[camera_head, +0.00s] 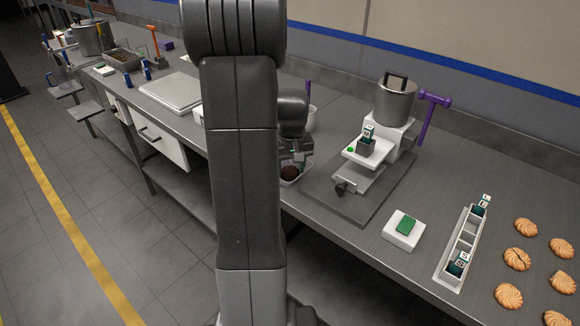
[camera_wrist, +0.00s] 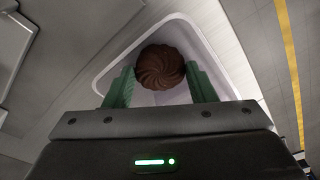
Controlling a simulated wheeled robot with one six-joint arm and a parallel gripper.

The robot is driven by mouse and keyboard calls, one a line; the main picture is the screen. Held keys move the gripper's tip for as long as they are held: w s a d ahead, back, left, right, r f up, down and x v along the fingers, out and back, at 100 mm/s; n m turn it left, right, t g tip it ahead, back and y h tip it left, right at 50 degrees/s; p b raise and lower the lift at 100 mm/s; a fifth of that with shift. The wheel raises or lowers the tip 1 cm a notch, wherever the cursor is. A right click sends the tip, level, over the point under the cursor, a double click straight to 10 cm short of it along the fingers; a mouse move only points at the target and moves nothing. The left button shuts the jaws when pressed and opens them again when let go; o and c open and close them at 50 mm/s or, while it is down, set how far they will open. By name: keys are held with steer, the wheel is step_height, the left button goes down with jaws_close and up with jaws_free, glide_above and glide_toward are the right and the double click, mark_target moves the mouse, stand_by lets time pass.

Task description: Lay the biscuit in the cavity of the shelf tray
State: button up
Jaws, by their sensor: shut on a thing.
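A dark brown, swirled biscuit (camera_wrist: 159,62) sits between the two green fingers of my gripper (camera_wrist: 160,78), which is shut on it. In the head view the biscuit (camera_head: 290,173) shows below my gripper (camera_head: 296,160), partly hidden by my arm. A white tray with a rounded cavity (camera_wrist: 212,62) lies beneath and around the biscuit in the wrist view. I cannot tell whether the biscuit touches the cavity floor.
A grey press-like stand (camera_head: 360,200) with a metal pot (camera_head: 394,100) and a purple-handled tool (camera_head: 430,115) is right of the tray. Farther right are a white box with a green top (camera_head: 404,228), a slotted rack (camera_head: 447,270) and several pale biscuits (camera_head: 516,259).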

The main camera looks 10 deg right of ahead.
steer(key=o, duration=0.4)
steer(key=shift+c, duration=0.2)
steer(key=shift+r, duration=0.1)
steer(key=shift+r+p, duration=1.7)
steer(key=shift+r, duration=0.45)
steer(key=o, duration=0.5)
steer(key=shift+o, duration=0.2)
step_height(320, 180, up, 14)
steer(key=s, duration=0.1)
steer(key=shift+s+f+b, duration=0.15)
steer(key=shift+s+b, duration=0.15)
steer(key=shift+b, duration=0.05)
